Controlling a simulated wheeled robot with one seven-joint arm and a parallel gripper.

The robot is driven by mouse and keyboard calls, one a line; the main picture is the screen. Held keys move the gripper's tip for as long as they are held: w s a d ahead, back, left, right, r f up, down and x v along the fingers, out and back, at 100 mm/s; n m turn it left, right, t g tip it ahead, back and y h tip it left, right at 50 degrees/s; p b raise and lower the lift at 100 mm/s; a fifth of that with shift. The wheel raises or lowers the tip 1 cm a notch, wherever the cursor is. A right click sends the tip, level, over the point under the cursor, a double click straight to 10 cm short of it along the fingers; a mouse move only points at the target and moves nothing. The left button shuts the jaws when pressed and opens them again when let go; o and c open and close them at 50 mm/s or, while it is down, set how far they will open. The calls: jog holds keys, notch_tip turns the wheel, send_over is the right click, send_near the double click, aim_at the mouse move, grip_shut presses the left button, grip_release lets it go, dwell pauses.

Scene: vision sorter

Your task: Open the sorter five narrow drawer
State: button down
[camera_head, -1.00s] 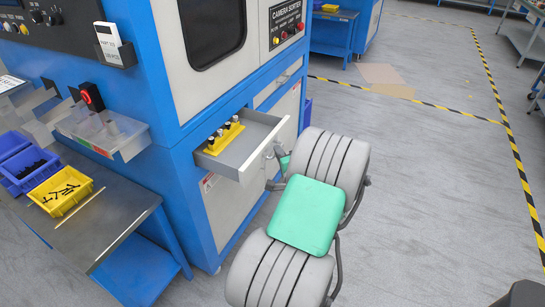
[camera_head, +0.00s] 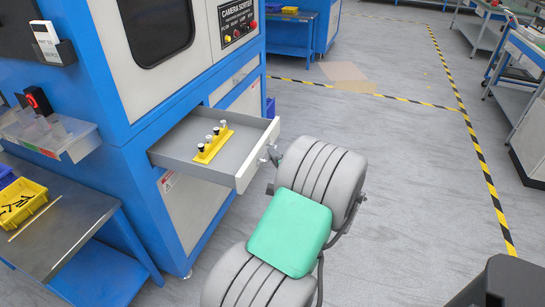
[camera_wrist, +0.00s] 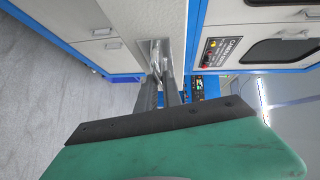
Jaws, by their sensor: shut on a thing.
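The narrow drawer (camera_head: 184,160) of the blue and white camera sorter stands well out from the cabinet, its grey inside showing. A yellow rack (camera_head: 209,150) with several small black and white pieces sits in it. My gripper (camera_head: 270,156) is at the outer face of the drawer front in the head view, partly hidden by my arm. In the wrist view, my gripper's two dark fingers (camera_wrist: 160,72) are closed on the metal drawer handle (camera_wrist: 156,48) at the pale drawer front.
A metal side table (camera_head: 75,225) with a yellow bin (camera_head: 22,204) stands left of the sorter. The grey floor (camera_head: 400,190) at right is open, marked with yellow-black tape.

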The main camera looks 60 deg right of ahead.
jog(key=c, duration=1.5)
grip_release()
jog(key=v, duration=0.7)
jog(key=shift+s+a, duration=0.2)
jog(key=shift+s, duration=0.15)
